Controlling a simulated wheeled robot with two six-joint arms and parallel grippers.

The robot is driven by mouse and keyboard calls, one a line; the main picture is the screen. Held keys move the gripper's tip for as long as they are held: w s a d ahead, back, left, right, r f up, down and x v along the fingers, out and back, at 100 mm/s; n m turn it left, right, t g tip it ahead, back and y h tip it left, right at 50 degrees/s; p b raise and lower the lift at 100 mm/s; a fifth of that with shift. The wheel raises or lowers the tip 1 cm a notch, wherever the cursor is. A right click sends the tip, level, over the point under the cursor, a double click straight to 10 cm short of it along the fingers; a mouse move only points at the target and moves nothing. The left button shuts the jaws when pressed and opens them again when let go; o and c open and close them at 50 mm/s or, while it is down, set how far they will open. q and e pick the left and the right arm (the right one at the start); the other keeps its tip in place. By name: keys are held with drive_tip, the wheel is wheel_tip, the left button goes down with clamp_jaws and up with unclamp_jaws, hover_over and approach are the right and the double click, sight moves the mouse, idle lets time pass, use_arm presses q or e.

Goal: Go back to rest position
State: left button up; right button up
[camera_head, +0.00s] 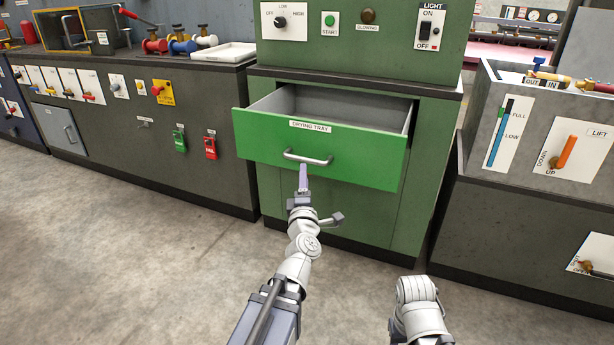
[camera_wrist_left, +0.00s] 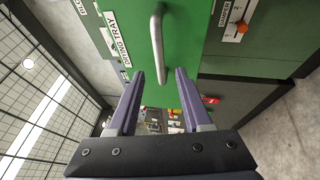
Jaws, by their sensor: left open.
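My left gripper (camera_head: 303,178) is just in front of and below the handle (camera_head: 307,158) of the green drying tray drawer (camera_head: 360,158). In the left wrist view its two purple fingers (camera_wrist_left: 157,95) are apart with nothing between them. The metal handle (camera_wrist_left: 157,45) shows beyond the fingertips there, apart from them. The drawer is pulled out of the green cabinet, and its grey inside, as far as it shows, looks empty. Part of my right arm (camera_head: 418,310) shows at the bottom, but its gripper is not visible.
The green cabinet (camera_head: 270,205) stands straight ahead. A grey unit with an orange lift lever (camera_head: 566,150) is at right. The concrete floor at front left is clear.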

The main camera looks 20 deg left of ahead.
idle(0.3)
use_arm(q)
drive_tip(key=w+d+f+m+g+h+p, duration=0.1)
drive_tip(key=w+d+f+m+h+p, duration=0.15)
drive_tip(key=d+m+h, duration=0.95)
drive_tip(key=s+d+f+m+g+p, duration=0.2)
drive_tip(key=s+d+f+m+g, duration=0.55)
drive_tip(key=d+f, duration=0.4)
drive_tip(key=s+a+f+m+g+y+p, duration=0.1)
drive_tip(key=s+f+m+g+y+p, duration=0.25)
drive_tip(key=s, duration=0.55)
drive_tip(key=s+a+m+g+y, duration=0.1)
drive_tip(key=s+m+g+y, duration=0.25)
drive_tip(key=s+g, duration=0.5)
wheel_tip(320, 180, up, 37)
drive_tip(key=s+t+h+p, duration=0.1)
drive_tip(key=p, duration=3.6)
drive_tip(key=shift+t+p, duration=0.3)
drive_tip(key=shift+t, duration=0.05)
